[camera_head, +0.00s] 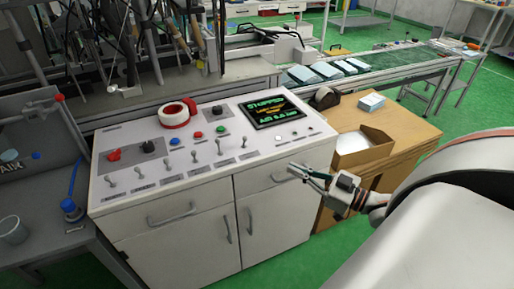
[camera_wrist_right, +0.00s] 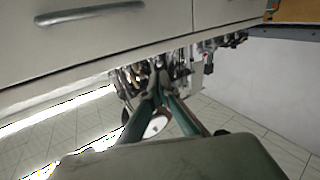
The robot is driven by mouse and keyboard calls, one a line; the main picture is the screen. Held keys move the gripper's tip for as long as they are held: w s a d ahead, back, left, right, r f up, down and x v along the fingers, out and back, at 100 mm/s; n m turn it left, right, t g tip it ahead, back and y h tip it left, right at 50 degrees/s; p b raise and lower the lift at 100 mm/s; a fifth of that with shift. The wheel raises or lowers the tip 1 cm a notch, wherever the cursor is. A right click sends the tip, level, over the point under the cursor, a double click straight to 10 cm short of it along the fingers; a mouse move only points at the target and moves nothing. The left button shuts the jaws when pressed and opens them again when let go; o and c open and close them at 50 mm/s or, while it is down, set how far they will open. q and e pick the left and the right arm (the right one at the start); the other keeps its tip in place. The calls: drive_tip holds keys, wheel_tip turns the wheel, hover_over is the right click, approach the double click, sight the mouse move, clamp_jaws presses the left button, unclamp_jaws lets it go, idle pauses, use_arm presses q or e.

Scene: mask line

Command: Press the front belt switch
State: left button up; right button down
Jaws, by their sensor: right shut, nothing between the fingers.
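A white control cabinet (camera_head: 185,232) has a sloped top panel with a row of several toggle switches (camera_head: 193,159). Their labels are too small to read, so I cannot tell which is the front belt switch. A red knob, a black knob, coloured buttons and a screen reading "STOPPED" (camera_head: 283,110) are also on the panel. My right gripper (camera_head: 298,171) is shut and empty, in front of the cabinet's right end in the picture, right of the switches. Its fingertips (camera_wrist_right: 158,90) meet below a drawer front (camera_wrist_right: 105,35) in the right wrist view. My left gripper is out of view.
A white and red tape roll (camera_head: 177,112) lies on the panel's back part. A wooden cabinet with an open cardboard box (camera_head: 365,153) stands to the right. A conveyor (camera_head: 385,62) with blue packs runs behind. A grey table with a cup (camera_head: 13,229) is at left.

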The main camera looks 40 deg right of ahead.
drive_tip(key=shift+w+d+r+y, duration=0.15)
drive_tip(key=shift+d+r+y, duration=0.05)
drive_tip(key=shift+r, duration=0.25)
drive_tip(key=shift+w+d+r+y, duration=0.15)
drive_tip(key=shift+r+y, duration=0.05)
drive_tip(key=shift+r, duration=0.25)
drive_tip(key=shift+w, duration=0.1)
